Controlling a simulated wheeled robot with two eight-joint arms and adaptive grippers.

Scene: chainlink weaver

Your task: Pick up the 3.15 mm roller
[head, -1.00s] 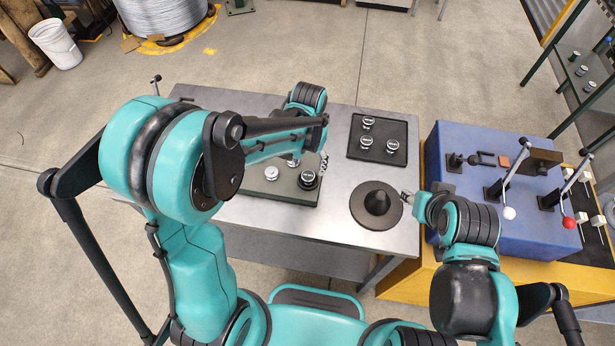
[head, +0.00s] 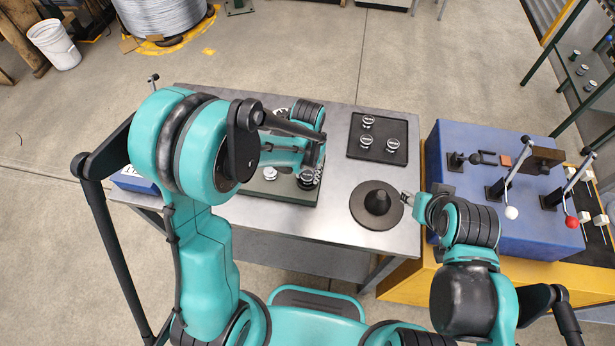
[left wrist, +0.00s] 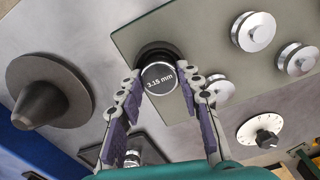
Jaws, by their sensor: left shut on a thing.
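The 3.15 mm roller (left wrist: 160,78), a silver disc with a black top and white lettering, shows in the left wrist view at the edge of the grey-green plate (left wrist: 190,75). A dark ring shows behind it. My left gripper (left wrist: 161,90) is shut on this roller, one finger on each side. In the head view the roller (head: 306,181) is at the plate's front right corner, partly hidden by the left gripper (head: 314,174). My right gripper (head: 408,198) is beside the dark cone; its fingers are too small to judge.
Silver rollers (left wrist: 254,31) stand on the same plate. A dark cone on a round base (head: 377,204) is to the right. A black tray (head: 378,154) with three rollers is behind it. A blue bench with levers (head: 480,150) stands at the far right.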

